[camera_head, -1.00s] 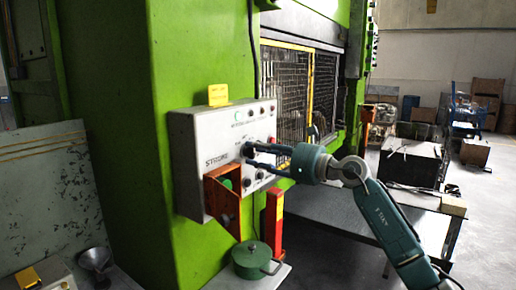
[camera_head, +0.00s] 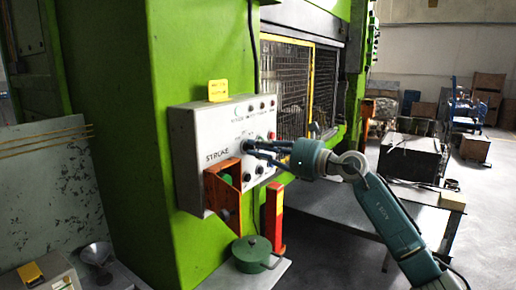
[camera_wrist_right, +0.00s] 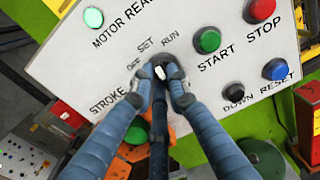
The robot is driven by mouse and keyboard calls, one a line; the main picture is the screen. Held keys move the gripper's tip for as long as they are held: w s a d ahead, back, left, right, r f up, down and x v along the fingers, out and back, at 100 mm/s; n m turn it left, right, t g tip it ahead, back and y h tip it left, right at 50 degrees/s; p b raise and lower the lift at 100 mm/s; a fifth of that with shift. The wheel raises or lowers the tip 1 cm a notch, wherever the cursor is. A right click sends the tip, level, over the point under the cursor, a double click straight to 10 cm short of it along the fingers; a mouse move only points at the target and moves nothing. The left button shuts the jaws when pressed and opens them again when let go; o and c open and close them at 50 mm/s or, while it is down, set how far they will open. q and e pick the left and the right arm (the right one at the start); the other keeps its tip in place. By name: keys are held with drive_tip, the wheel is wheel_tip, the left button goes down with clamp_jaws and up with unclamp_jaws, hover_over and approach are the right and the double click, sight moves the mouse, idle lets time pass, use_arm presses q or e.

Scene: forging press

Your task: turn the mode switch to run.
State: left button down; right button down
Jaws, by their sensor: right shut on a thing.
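The mode switch (camera_wrist_right: 158,76) is a dark round knob with a white mark, on the light grey control panel (camera_head: 190,135). OFF, SET and RUN are printed around it. The white mark points roughly up in the wrist view, toward the SET and RUN side; I cannot tell which exactly. My right gripper (camera_wrist_right: 160,80) is shut on the knob, with blue fingers on both sides, partly hiding it. In the head view the right gripper (camera_head: 250,148) reaches the panel from the right. My left gripper is not in view.
Green START (camera_wrist_right: 208,41), red STOP (camera_wrist_right: 262,10) and blue RESET (camera_wrist_right: 275,69) buttons sit near the switch. A green pot (camera_head: 252,255) and a red post (camera_head: 274,215) stand beneath.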

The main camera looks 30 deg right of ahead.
drive_tip(key=shift+d+r+m+p, duration=0.1)
drive_tip(key=shift+m+p, duration=0.8)
drive_tip(key=shift+m, duration=0.9)
drive_tip(key=shift+d+r+m+p, duration=0.1)
drive_tip(key=shift+m+p, duration=0.75)
drive_tip(key=shift+m, duration=1.25)
drive_tip(key=c, duration=1.7)
unclamp_jaws()
drive_tip(key=shift+f, duration=0.1)
drive_tip(key=shift+s+d+f, duration=0.1)
drive_tip(key=shift+s+d, duration=0.1)
drive_tip(key=shift+s, duration=0.15)
drive_tip(key=v, duration=1.1)
drive_tip(key=shift+s, duration=0.15)
